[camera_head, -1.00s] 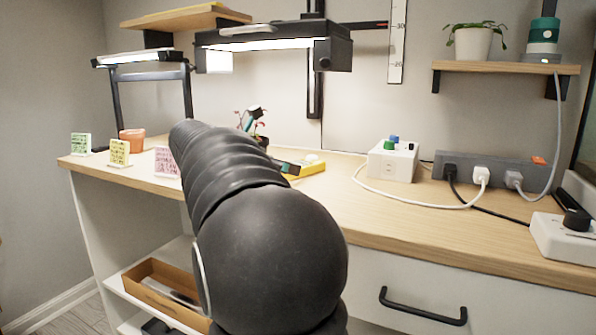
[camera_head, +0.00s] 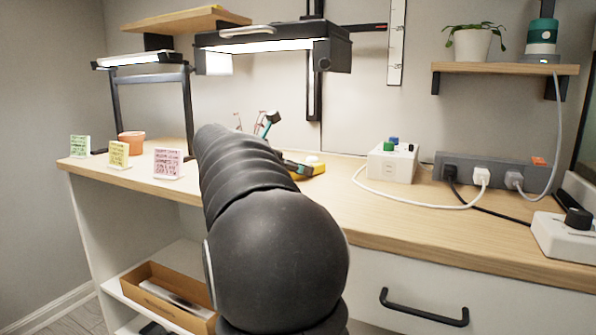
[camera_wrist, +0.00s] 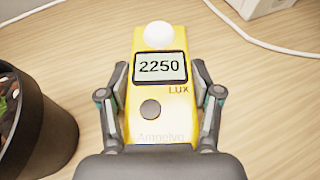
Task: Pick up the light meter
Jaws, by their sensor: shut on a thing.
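The light meter (camera_wrist: 161,110) is yellow with a white dome, a round grey button and a display reading 2250 Lux. My gripper (camera_wrist: 160,78) is shut on it, one finger against each long side, below the dome. In the head view the yellow meter (camera_head: 316,169) shows only in part at the desk's back, behind my dark arm, which hides most of my gripper. I cannot tell whether the meter is clear of the desk.
A dark plant pot (camera_wrist: 48,135) stands close left of my gripper in the wrist view. A lamp (camera_head: 270,45) hangs above. Several small cards stand at left.

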